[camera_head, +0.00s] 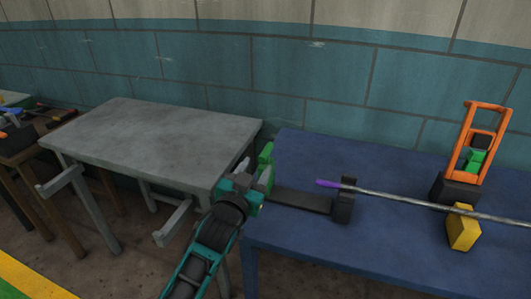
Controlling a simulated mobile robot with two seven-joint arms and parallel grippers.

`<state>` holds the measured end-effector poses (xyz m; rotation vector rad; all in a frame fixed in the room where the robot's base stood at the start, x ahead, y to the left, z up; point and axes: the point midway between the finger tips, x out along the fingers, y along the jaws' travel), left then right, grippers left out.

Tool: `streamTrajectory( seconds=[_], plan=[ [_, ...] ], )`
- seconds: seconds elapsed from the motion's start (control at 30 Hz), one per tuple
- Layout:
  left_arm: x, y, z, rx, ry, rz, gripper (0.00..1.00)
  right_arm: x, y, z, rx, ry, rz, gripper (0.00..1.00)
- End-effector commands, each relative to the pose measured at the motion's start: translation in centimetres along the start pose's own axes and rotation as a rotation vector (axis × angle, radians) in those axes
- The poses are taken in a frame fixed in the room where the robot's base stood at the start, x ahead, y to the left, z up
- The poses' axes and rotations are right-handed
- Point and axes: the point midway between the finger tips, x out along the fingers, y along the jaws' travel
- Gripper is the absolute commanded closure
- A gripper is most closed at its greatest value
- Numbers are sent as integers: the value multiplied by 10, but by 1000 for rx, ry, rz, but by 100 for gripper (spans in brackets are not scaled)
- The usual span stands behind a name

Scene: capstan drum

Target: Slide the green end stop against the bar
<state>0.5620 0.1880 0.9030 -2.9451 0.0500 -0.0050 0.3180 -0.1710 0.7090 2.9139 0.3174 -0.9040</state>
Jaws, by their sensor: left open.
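The green end stop (266,157) stands at the left edge of the blue table, by the left end of a dark flat rail (298,201). The bar (400,194) is a thin grey rod with a purple tip (327,183). It runs to the right from a black upright support (344,200). The purple tip is well to the right of the end stop, with a clear gap between them. My left gripper (257,178) is open at the end stop and partly hides it. I cannot tell whether its fingers touch it. My right gripper is not in view.
An orange frame (460,146) with a green block (474,160) stands on a black base behind the bar. A yellow block (463,230) is at the bar, front right. A bare grey table (150,140) is at left. The blue table (320,240) is clear in front.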

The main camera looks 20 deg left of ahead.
Motion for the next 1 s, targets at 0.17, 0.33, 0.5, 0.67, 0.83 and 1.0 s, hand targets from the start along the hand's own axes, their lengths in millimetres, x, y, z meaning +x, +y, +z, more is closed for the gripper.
streamTrajectory(
  seconds=[0.17, 0.33, 0.5, 0.67, 0.83, 1.0],
  plan=[
    [36, 0, 0, 1, 2, 0, 53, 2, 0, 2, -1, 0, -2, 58],
    [62, 0, 0, 1, 2, 0, 53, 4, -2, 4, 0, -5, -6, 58],
    [77, 0, 0, 0, 1, 0, 53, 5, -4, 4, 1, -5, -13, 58],
    [82, 0, 0, 0, 0, 0, 53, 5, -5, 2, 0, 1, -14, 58],
    [82, 0, 0, 0, 0, 0, 53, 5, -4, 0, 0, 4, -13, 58],
    [81, 0, 0, 0, 0, 0, 65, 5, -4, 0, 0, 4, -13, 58]
  ],
)
